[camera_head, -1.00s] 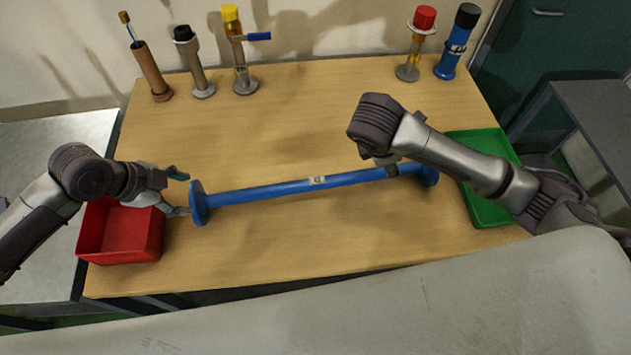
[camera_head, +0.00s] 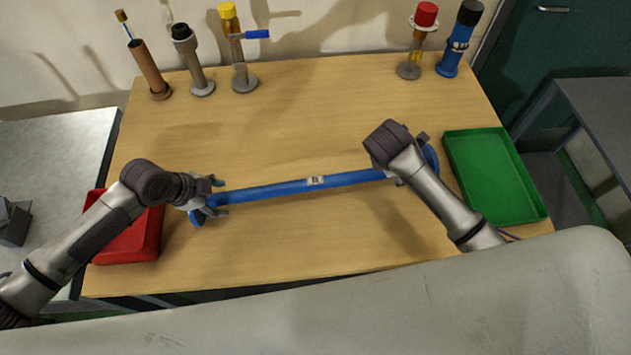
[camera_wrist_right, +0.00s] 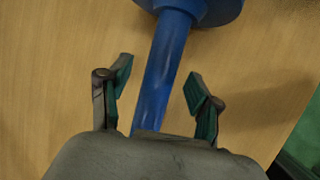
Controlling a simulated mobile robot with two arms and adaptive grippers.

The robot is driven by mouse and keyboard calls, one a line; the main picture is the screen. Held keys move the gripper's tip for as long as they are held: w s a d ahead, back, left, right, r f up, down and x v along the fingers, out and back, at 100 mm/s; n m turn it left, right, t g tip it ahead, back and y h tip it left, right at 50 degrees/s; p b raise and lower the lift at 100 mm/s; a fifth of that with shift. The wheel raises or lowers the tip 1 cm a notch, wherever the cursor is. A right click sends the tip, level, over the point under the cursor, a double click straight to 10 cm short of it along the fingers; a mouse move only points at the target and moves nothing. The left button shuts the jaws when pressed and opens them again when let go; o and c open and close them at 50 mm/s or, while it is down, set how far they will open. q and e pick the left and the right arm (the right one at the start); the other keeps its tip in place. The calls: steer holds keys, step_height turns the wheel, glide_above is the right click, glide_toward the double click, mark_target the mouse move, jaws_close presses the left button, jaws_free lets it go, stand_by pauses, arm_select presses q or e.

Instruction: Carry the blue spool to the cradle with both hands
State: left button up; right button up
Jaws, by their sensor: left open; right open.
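The blue spool (camera_head: 285,189) lies across the middle of the wooden table, a long rod with a flange at each end and a small pale label near its middle. My left gripper (camera_head: 216,197) is open at the spool's left end and partly hides the left flange. My right gripper is open with its fingers on either side of the rod near the right flange; in the right wrist view the fingers (camera_wrist_right: 156,82) stand apart from the blue rod (camera_wrist_right: 168,60). In the head view my right wrist mostly hides those fingers. I cannot make out a cradle for certain.
A red tray (camera_head: 133,248) is at the table's left, partly under my left arm. A green tray (camera_head: 490,175) is at the right. Several upright tool-like stands, including a yellow-topped one (camera_head: 238,50) and a blue one (camera_head: 458,45), line the back edge. The table (camera_head: 300,115) behind the spool is clear.

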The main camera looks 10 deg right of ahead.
arm_select(q)
steer(key=shift+x, duration=1.1)
arm_select(e)
steer(key=shift+x, duration=1.1)
arm_select(q)
steer(key=shift+a, duration=0.1)
arm_select(e)
steer(key=shift+a, duration=0.1)
arm_select(q)
jaws_close()
arm_select(e)
jaws_close()
arm_select(q)
steer(key=shift+w+r, duration=0.2)
steer(key=shift+r, duration=0.1)
arm_select(e)
steer(key=shift+w+r, duration=0.2)
steer(key=shift+r, duration=0.1)
